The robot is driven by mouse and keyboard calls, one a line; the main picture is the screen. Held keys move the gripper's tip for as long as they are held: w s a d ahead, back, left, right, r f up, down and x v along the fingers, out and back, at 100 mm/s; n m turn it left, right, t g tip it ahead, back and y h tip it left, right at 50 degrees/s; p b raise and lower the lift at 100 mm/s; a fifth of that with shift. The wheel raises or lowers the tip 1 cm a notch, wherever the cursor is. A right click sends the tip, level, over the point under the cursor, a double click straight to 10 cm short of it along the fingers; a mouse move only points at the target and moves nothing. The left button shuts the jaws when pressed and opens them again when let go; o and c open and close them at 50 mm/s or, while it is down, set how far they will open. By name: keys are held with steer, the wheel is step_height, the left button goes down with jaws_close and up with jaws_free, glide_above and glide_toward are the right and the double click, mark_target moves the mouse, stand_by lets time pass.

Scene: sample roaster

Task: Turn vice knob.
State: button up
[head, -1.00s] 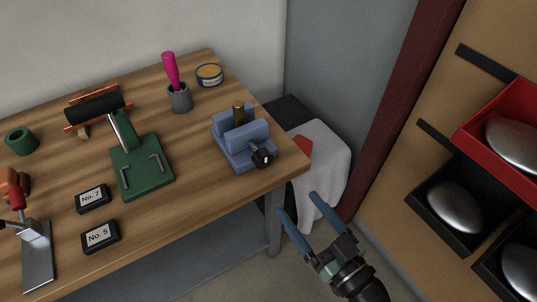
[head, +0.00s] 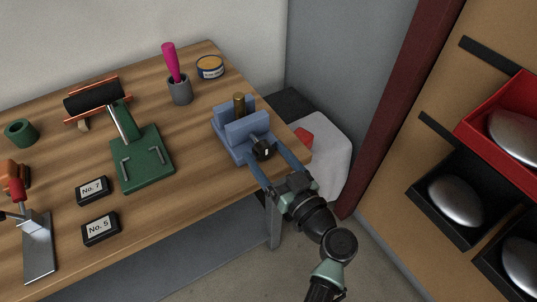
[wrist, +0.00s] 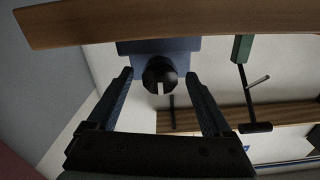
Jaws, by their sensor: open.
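In the wrist view the knob (wrist: 160,75) lies ahead, between and just beyond the two fingertips. My gripper (head: 268,157) is open, its blue fingers on either side of the knob in the head view.
The bench (head: 195,180) also holds a green stand (head: 142,160), a grey cup (head: 180,90) with a pink-handled tool, a tin (head: 210,68) and two number blocks. A white bin (head: 328,160) stands right of the bench. Shelves with trays (head: 455,205) are at far right.

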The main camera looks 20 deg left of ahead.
jaws_close()
stand_by(0.4)
